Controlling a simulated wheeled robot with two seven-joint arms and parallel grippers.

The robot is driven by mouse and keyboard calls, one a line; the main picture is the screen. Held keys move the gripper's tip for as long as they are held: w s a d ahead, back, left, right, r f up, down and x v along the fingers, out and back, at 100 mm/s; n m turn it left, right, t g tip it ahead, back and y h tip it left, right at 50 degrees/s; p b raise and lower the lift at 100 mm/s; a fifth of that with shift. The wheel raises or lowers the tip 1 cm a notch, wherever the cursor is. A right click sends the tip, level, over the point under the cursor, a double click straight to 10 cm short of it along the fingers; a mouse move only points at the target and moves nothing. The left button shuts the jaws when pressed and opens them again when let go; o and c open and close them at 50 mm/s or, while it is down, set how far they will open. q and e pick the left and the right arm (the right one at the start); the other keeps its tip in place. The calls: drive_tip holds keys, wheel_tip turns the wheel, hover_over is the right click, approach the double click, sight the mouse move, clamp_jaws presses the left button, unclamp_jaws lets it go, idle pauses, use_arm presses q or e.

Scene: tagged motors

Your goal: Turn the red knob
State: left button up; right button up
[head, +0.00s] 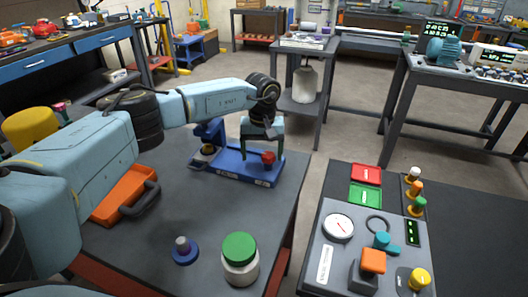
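The red knob (268,158) stands on the right end of a blue base (242,166), which lies on the dark table in the head view. My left gripper (262,150) comes in from the left and points down above the base. Its two fingers are apart, one to the left of the red knob and one to the right. The knob shows between them in the picture; whether either finger touches it I cannot tell. My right gripper is not in view.
An orange case (128,193) lies on the table's left under my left arm. A blue disc with a grey peg (185,251) and a green-lidded jar (239,258) stand at the front. A control panel (345,262) is on the right table, across a gap.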

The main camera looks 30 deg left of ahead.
use_arm(q)
drive_tip(key=shift+d, duration=0.25)
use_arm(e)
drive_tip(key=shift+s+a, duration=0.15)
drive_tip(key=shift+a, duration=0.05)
use_arm(q)
drive_tip(key=shift+r+p, duration=0.35)
drive_tip(key=shift+r, duration=0.05)
wheel_tip(320, 180, up, 4)
drive_tip(key=shift+f+p, duration=0.2)
drive_tip(key=shift+p, duration=1)
wheel_tip(320, 180, up, 3)
drive_tip(key=shift+r+p, duration=0.1)
drive_tip(key=shift+p, duration=1.05)
drive_tip(key=shift+r, duration=0.2)
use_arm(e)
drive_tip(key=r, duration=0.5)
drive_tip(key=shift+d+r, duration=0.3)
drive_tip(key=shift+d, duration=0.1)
